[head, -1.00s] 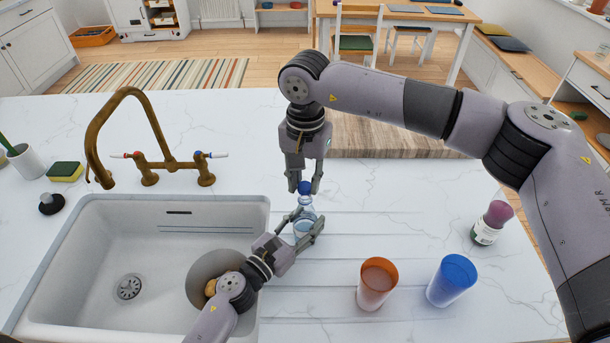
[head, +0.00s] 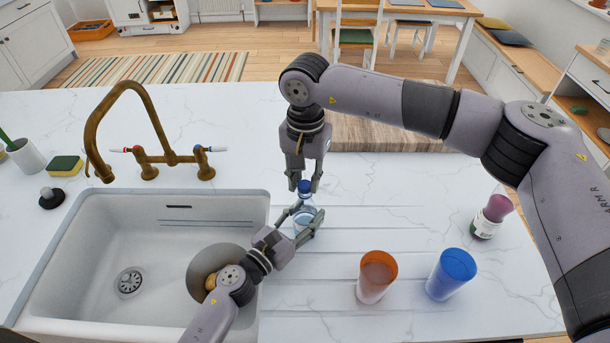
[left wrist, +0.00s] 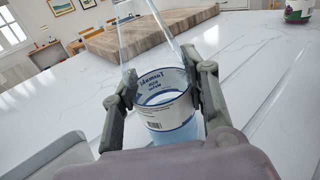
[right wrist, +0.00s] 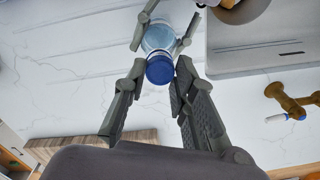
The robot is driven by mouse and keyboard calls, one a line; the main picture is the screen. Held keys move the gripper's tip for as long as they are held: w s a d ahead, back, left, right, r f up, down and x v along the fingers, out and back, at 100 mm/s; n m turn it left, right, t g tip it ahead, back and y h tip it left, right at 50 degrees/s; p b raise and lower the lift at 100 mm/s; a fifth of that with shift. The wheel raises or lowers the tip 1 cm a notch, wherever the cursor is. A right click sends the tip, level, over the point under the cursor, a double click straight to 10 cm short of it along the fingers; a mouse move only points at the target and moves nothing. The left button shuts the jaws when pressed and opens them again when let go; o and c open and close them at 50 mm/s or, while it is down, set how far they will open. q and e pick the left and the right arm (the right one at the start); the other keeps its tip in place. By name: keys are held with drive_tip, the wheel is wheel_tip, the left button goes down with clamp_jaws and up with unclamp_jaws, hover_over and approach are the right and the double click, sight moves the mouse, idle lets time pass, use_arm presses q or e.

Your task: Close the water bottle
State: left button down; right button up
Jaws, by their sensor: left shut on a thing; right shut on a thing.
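The clear water bottle (head: 303,224) with a white-and-blue label stands upright on the counter right of the sink. Its labelled body fills the middle of the left wrist view (left wrist: 166,112). My left gripper (head: 306,219) is shut around the bottle's body from the side. The blue cap (head: 304,187) is at the bottle's top, in line with the neck; it shows as a blue disc in the right wrist view (right wrist: 160,70). My right gripper (right wrist: 160,64) points down from above and is shut on the cap. I cannot tell whether the cap is fully seated.
An orange cup (head: 376,277) and a blue cup (head: 451,274) stand right of the bottle. A small jar with a purple top (head: 490,217) is farther right. The sink (head: 120,225) and brass faucet (head: 150,165) lie left. A wooden board (head: 390,133) lies behind.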

drive_tip(key=shift+f, duration=0.35)
